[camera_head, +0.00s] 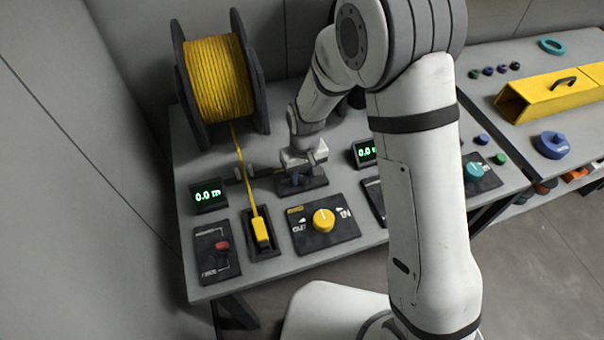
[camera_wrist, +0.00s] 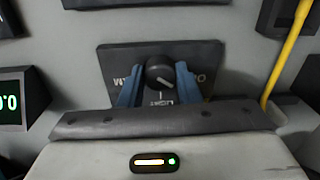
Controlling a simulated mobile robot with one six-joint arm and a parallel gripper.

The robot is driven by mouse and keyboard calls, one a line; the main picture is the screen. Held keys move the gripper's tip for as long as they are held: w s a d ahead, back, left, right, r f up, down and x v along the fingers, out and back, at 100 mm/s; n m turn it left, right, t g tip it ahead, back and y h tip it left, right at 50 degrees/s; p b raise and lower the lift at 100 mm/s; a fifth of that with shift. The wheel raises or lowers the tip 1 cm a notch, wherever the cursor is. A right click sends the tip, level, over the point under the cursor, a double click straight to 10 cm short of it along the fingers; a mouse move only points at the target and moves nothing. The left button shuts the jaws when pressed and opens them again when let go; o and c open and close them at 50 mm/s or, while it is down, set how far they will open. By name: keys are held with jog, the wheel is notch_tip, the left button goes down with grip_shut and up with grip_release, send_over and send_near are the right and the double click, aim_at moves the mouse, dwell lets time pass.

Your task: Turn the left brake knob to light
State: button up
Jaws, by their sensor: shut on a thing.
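The left brake knob (camera_wrist: 160,70) is a round black dial with a pale pointer line, on a dark panel (camera_wrist: 115,58) in the wrist view. The line slants toward the lower part of the dial. Partly covered lettering shows at the panel's left and right, and LIGHT reads below the knob. My gripper (camera_wrist: 157,80) has its two blue fingers on either side of the knob and is shut on it. In the head view my gripper (camera_head: 298,178) reaches down over the same panel (camera_head: 318,184), and the knob is hidden there.
A yellow knob (camera_head: 323,220) and a red switch (camera_head: 221,245) sit in front. A green display (camera_head: 208,195) stands left.

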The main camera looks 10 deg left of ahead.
aim_at(303, 177)
jog(key=m+b, duration=0.1)
jog(key=m, duration=0.4)
jog(key=shift+f+b, duration=0.1)
jog(key=shift+b, duration=0.3)
jog(key=m+b, duration=0.1)
jog(key=m, duration=0.4)
jog(key=shift+m, duration=0.3)
jog(key=o, duration=1)
notch_tip(303, 177, up, 8)
jog(key=shift+s, duration=0.15)
